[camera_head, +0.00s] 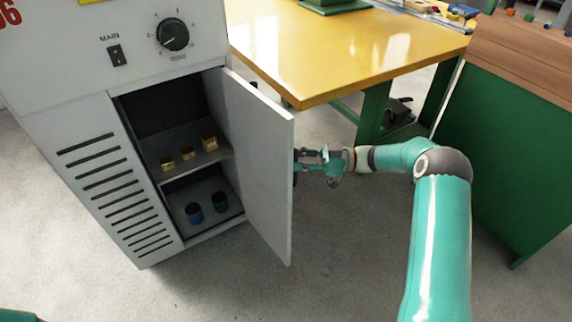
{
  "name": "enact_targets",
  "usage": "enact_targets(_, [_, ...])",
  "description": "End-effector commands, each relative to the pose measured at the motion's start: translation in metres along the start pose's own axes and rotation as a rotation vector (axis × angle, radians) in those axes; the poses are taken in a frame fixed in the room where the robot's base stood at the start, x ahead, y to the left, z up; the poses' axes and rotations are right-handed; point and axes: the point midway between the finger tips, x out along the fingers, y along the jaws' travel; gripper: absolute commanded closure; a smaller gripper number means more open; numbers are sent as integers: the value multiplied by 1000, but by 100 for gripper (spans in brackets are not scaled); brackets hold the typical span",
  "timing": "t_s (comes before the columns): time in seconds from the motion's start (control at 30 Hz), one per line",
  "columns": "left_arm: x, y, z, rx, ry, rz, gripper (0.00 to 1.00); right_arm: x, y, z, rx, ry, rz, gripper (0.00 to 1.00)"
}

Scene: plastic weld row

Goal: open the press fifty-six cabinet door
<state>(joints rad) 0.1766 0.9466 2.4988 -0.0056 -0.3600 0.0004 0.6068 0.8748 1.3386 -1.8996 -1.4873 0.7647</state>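The white press cabinet (75,185) stands at the left, with part of a red number ending in 6 at its top left corner. Its door (262,165) is hinged on the right side of the opening and stands wide open, swung out toward me. My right gripper (305,160) is at the outer face of the door, near its free edge. The door's edge hides the fingertips, so I cannot tell whether they touch the door or hold a handle. My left gripper is out of view.
A yellow-topped table (345,55) stands behind the door and a green bench (500,150) at the right. Grey floor (340,270) is clear in front.

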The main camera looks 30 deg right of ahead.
Motion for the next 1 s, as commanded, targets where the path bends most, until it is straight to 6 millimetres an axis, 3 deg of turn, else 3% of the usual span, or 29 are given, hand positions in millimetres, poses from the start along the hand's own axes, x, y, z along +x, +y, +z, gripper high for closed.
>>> enact_targets(0.37, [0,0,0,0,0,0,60,-7,0,2,0,-2,0,62])
enact_targets(1.0, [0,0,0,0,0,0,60,-114,-2,2,0,-2,2,62])
